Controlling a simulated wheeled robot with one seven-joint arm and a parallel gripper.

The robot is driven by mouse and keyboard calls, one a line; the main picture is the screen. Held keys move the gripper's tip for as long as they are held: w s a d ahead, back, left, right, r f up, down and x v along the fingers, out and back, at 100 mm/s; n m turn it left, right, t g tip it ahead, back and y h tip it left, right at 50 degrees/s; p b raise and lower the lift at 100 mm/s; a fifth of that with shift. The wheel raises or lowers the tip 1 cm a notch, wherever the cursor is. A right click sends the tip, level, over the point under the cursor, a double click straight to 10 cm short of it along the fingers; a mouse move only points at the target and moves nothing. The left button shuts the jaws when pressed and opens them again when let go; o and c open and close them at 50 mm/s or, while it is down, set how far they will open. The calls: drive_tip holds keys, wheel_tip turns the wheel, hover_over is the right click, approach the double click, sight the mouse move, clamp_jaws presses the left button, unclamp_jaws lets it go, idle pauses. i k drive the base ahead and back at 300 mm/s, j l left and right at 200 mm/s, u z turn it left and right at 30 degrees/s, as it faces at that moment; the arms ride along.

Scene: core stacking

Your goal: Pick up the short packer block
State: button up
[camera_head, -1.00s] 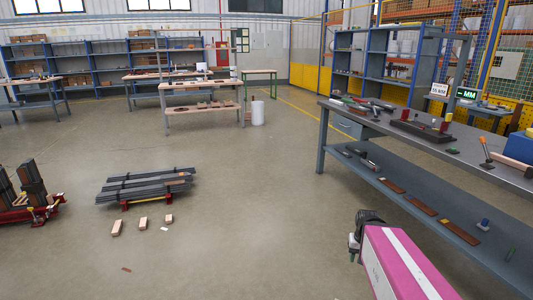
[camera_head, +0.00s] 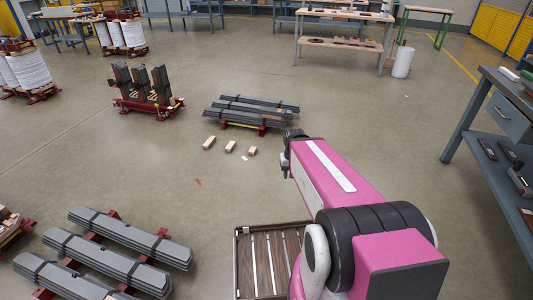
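Three pale wooden blocks lie apart on the concrete floor, in a row in front of a stack of grey bars. The right block (camera_head: 252,151) looks the shortest. The middle block (camera_head: 230,147) and the left block (camera_head: 209,142) look longer. My pink arm reaches in from the lower right. The small end of my gripper (camera_head: 285,168) shows at the arm's far tip, to the right of the blocks in the picture and apart from them. Its fingers are too small and hidden by the wrist to judge.
The grey bar stack (camera_head: 250,110) lies on red supports behind the blocks. A red rack (camera_head: 148,104) stands left of it. More grey bars (camera_head: 105,255) lie at lower left. A slatted wooden crate (camera_head: 243,262) is beside my arm. A workbench (camera_head: 500,105) stands at right. Floor around the blocks is mostly clear.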

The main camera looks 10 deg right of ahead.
sight(252, 151)
drive_tip(key=i+l+u, duration=0.2)
drive_tip(key=i+l+z, duration=0.1)
drive_tip(key=i+l, duration=0.85)
drive_tip(key=i, duration=0.25)
drive_tip(key=i+l+z, duration=0.15)
drive_tip(key=i+l, duration=0.35)
drive_tip(key=i, duration=0.15)
